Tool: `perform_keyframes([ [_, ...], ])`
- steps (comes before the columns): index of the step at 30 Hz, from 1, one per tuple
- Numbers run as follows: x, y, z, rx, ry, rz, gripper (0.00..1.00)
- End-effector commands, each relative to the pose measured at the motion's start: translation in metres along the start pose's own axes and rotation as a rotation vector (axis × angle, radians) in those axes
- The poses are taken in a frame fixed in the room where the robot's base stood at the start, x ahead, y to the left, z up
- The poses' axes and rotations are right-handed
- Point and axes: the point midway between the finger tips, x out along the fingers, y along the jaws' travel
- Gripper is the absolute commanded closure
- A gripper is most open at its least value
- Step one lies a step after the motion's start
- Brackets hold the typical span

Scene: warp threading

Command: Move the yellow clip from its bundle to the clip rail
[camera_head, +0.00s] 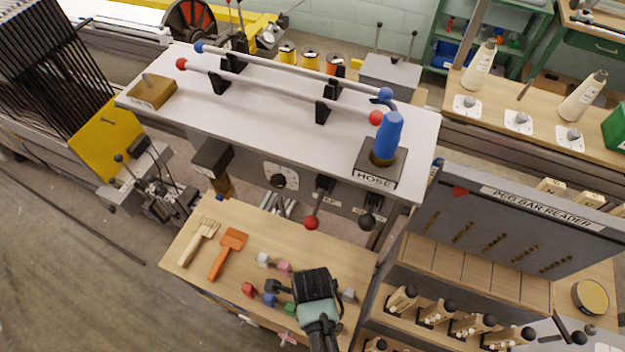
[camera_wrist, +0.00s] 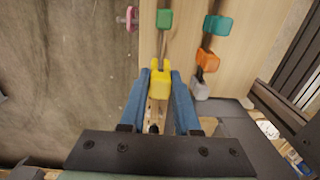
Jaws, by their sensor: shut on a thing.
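The yellow clip (camera_wrist: 160,84) is between the two blue fingers of my gripper (camera_wrist: 161,88) in the wrist view, and the gripper is shut on it. A strand runs from it to a green clip (camera_wrist: 164,19) ahead. In the head view my gripper (camera_head: 316,288) is over the wooden bench and hides the yellow clip. Two long rods with red and blue ball ends, a front rod (camera_head: 270,86) and a back rod (camera_head: 290,70), stand on black holders on the white table. I cannot tell which is the clip rail.
Teal (camera_wrist: 217,25), orange (camera_wrist: 208,60) and grey (camera_wrist: 201,90) clips lie close to the right. Red (camera_head: 248,289) and blue (camera_head: 269,299) clips, an orange brush (camera_head: 230,243) and a pale comb (camera_head: 203,231) are on the bench (camera_head: 190,262).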

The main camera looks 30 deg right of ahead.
Motion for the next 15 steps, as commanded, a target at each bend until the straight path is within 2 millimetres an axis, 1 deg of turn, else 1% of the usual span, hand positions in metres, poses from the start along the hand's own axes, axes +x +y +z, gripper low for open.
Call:
perform_keyframes([
  [1,0.009,0.000,0.000,-0.001,0.000,0.000,1.00],
  [15,0.054,0.000,0.000,-0.002,0.001,-0.001,1.00],
])
